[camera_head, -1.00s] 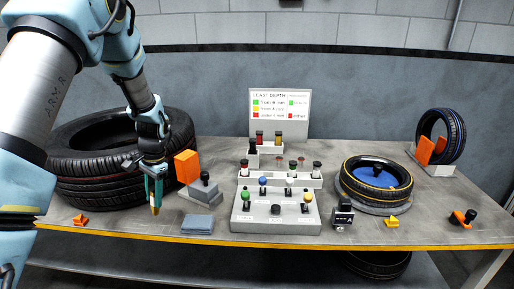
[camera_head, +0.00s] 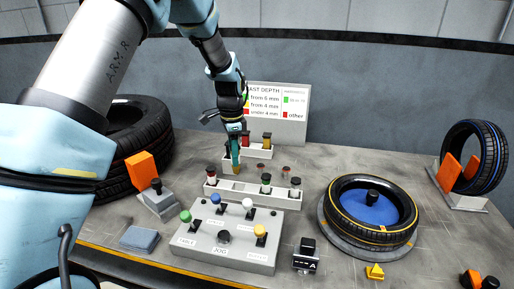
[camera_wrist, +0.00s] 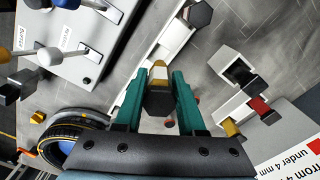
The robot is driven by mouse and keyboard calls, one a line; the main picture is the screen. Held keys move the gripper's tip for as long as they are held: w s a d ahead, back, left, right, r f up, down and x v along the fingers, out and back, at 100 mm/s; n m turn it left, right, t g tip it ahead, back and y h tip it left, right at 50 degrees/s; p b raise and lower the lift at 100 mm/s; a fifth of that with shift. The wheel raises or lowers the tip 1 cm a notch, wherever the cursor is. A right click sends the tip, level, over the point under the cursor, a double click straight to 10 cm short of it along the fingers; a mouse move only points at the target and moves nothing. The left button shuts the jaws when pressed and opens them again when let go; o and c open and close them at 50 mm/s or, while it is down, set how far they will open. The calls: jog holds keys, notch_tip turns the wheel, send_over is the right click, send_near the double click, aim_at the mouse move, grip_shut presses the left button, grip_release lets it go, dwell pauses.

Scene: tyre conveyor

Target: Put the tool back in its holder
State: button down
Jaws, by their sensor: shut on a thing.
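My gripper (camera_head: 235,168) is shut on a tool (camera_wrist: 158,98) with a dark hexagonal head and a yellow-and-white end, seen between the green fingers in the wrist view. In the head view the gripper points down over the middle long pale rack (camera_head: 222,188), near its back edge. The held tool is mostly hidden there; only a brownish tip shows. I cannot tell whether it touches the rack. Several dark-capped tools stand in this rack, one at its left end (camera_head: 211,174) and one at its right end (camera_head: 295,188). The rack also shows in the wrist view (camera_wrist: 178,38).
Behind stands a smaller rack (camera_head: 260,153) with red and yellow pieces, before a depth sign (camera_head: 295,102). In front is a button panel (camera_head: 215,250). A tyre on a turntable (camera_head: 372,215) stands right, a large tyre (camera_head: 125,140) left.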

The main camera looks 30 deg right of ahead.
aim_at(237, 173)
jog(key=shift+d+f, duration=0.15)
jog(key=shift+d, duration=0.2)
jog(key=shift+f+b, duration=2.7)
jog(key=shift+f, duration=1.55)
jog(key=shift+c, duration=2.1)
grip_release()
jog(key=shift+r, duration=0.15)
